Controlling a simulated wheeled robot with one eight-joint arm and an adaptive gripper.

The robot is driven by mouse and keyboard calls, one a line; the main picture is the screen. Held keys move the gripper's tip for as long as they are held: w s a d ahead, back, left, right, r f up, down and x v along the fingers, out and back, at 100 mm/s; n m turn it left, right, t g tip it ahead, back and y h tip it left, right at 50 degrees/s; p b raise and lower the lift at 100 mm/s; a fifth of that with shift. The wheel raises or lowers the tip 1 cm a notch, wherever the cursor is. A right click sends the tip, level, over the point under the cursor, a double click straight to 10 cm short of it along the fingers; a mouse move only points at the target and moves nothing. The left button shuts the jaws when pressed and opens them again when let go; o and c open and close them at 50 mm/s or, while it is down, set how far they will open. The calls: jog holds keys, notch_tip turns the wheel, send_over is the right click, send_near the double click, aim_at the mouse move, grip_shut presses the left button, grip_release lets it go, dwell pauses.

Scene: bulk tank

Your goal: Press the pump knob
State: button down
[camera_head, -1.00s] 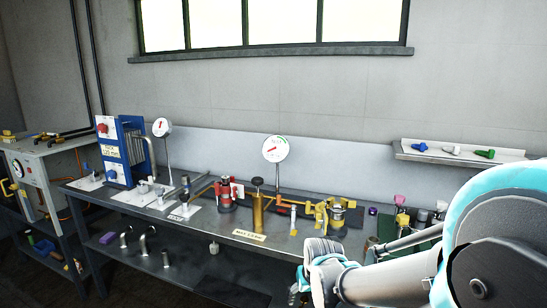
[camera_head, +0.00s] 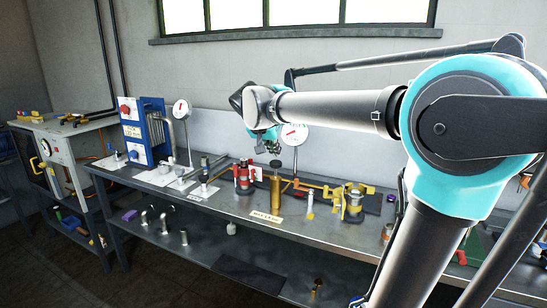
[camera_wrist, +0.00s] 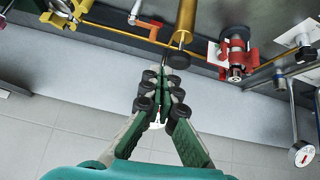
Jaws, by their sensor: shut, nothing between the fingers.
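The pump is an upright brass cylinder (camera_head: 275,192) on the bench, with a dark round knob (camera_head: 275,164) on top. A sign lies in front of its base. In the wrist view the brass cylinder (camera_wrist: 186,18) comes in from the top edge, and its dark knob (camera_wrist: 178,60) is just beyond my fingertips. My gripper (camera_head: 273,147) points down and looks close above the knob in the head view. In the wrist view my gripper (camera_wrist: 162,76) has its green fingers with black pads closed together and empty. I cannot tell whether the fingertips touch the knob.
A red device (camera_head: 242,177) stands left of the pump, and yellow pipework with a clamp-like fitting (camera_head: 354,203) is to the right. A round dial (camera_head: 294,134) stands behind my gripper. A blue plate unit (camera_head: 153,130) is farther left. The bench front (camera_head: 210,208) has some bare room.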

jog(key=w+a+r+t, duration=0.1)
jog(key=w+a+r, duration=0.1)
jog(key=r, duration=0.3)
jog(key=shift+a+r+m, duration=0.4)
jog(key=shift+a, duration=0.35)
send_over(273, 164)
notch_tip(273, 164, down, 7)
jog(key=shift+r, duration=0.1)
jog(key=f, duration=0.3)
jog(key=shift+w+f, duration=0.15)
jog(key=shift+w, duration=0.05)
jog(key=shift+d+f, duration=0.1)
jog(key=shift+f, duration=0.4)
jog(key=shift+f, duration=0.1)
jog(key=shift+f, duration=1.65)
jog(key=shift+s, duration=0.1)
